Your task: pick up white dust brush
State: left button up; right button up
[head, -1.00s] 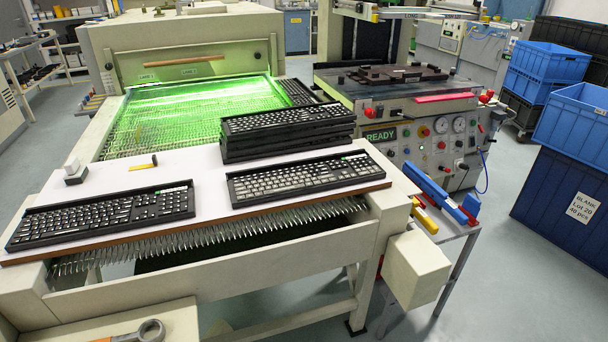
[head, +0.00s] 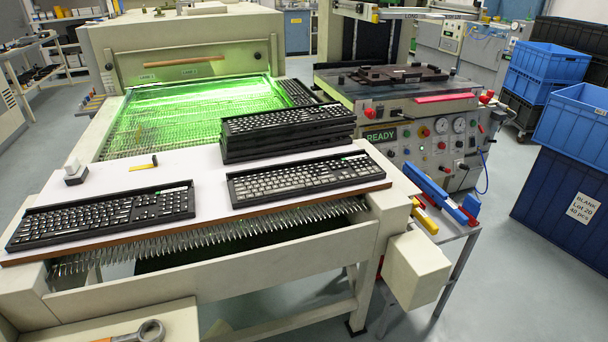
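A small upright object with a white top and a dark grey base (head: 75,172) stands at the left edge of the white board. It may be the white dust brush, but it is too small to tell for sure. Neither of my grippers is in the head view, so nothing is seen touching it.
A green-lit mesh conveyor (head: 160,130) lies behind. Blue-handled tools (head: 435,193) lie at right. The board's middle is clear.

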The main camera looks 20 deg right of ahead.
aim_at(76, 174)
jog(key=u, duration=2.4)
jog(key=i, duration=3.7)
jog(key=z, duration=2.2)
jog(key=i, duration=2.6)
jog(key=z, duration=0.15)
